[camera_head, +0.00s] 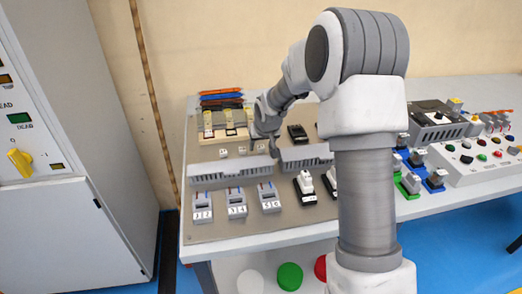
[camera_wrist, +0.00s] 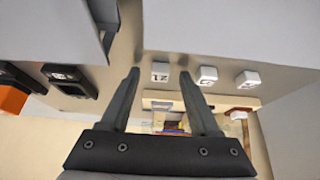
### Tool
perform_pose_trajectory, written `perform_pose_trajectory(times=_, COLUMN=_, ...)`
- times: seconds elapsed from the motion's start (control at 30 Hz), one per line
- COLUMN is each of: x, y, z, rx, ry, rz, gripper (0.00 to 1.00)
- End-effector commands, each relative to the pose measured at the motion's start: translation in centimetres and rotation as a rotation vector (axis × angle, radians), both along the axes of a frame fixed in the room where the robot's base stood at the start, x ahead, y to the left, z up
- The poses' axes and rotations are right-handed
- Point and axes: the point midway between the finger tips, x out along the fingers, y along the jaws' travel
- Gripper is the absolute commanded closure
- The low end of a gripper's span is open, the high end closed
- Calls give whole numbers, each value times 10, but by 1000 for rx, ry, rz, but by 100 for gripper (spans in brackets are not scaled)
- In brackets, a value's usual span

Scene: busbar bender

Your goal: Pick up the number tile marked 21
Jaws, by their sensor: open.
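The small white number tile (camera_wrist: 160,72), whose dark mark appears to read 21, lies on the grey panel in the wrist view. My gripper (camera_wrist: 159,74) is open, with one dark finger on each side of this tile in the picture. I cannot tell how far above the tile the fingertips are. In the head view my gripper (camera_head: 262,146) is over the back part of the panel, and it partly hides the tile spot there.
Two more white tiles (camera_wrist: 207,75) (camera_wrist: 248,78) lie to the right in the wrist view. A grey slotted duct (camera_head: 232,171) runs in front of the gripper in the head view. Grey breakers (camera_head: 236,204) stand nearer the front edge.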

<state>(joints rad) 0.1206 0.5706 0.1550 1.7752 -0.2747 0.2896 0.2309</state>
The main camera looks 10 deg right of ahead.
Motion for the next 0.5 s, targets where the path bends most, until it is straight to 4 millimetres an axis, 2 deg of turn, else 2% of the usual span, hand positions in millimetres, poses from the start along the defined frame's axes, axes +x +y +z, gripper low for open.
perform_pose_trajectory(times=0.17, x=0, y=0, z=1, rx=0, ry=-1, rz=0, gripper=38)
perform_pose_trajectory(times=0.5, x=0, y=0, z=1, rx=0, ry=-1, rz=0, gripper=99)
